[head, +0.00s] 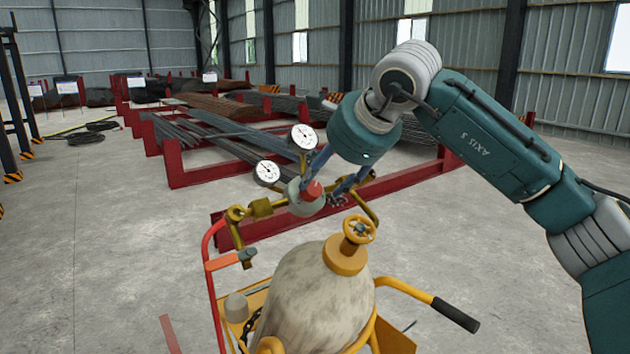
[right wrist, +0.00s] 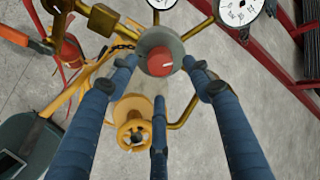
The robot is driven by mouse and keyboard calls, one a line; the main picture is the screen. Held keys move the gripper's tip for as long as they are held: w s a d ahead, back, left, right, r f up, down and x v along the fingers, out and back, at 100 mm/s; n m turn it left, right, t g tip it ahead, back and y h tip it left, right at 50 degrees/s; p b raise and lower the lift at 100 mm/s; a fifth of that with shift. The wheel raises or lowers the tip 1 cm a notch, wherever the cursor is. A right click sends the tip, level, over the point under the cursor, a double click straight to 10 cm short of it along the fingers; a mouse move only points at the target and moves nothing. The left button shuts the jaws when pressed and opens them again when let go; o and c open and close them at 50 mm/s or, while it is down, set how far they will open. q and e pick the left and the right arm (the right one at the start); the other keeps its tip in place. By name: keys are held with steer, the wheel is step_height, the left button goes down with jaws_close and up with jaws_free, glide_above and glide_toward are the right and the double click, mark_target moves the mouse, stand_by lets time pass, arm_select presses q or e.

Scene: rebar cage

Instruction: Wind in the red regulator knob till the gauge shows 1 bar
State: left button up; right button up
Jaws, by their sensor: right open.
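The red regulator knob (head: 312,190) sits on a grey round regulator body (head: 297,205) above the cylinder. Two white dial gauges (head: 267,172) and (head: 304,137) stand by it; their readings are too small to tell. My right gripper (head: 334,180) is at the knob, its fingers spread to either side. In the right wrist view the knob (right wrist: 159,60) lies between and just beyond the open fingertips (right wrist: 163,65); I cannot tell whether they touch it. My left gripper is not in view.
A pale gas cylinder (head: 318,290) with a yellow valve handwheel (head: 359,229) stands on a yellow trolley with a black-gripped handle (head: 455,314). Red racks of rebar (head: 240,170) lie behind.

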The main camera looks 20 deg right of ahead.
mark_target(314, 187)
steer(key=x, duration=0.3)
steer(key=shift+w+a+p, duration=0.1)
steer(key=shift+w+p, duration=0.15)
steer(key=shift+p, duration=0.1)
steer(key=shift+x, duration=0.85)
steer(key=shift+c, duration=0.3)
steer(key=c, duration=1.1)
steer(key=o, duration=1.2)
steer(key=shift+c, duration=0.2)
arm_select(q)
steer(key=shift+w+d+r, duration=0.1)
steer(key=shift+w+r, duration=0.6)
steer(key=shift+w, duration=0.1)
arm_select(e)
steer(key=shift+s, duration=0.1)
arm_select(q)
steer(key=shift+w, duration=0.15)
arm_select(e)
steer(key=shift+s+r, duration=0.15)
steer(key=shift+r, duration=0.1)
steer(key=v, duration=1.1)
steer(key=shift+s, duration=0.15)
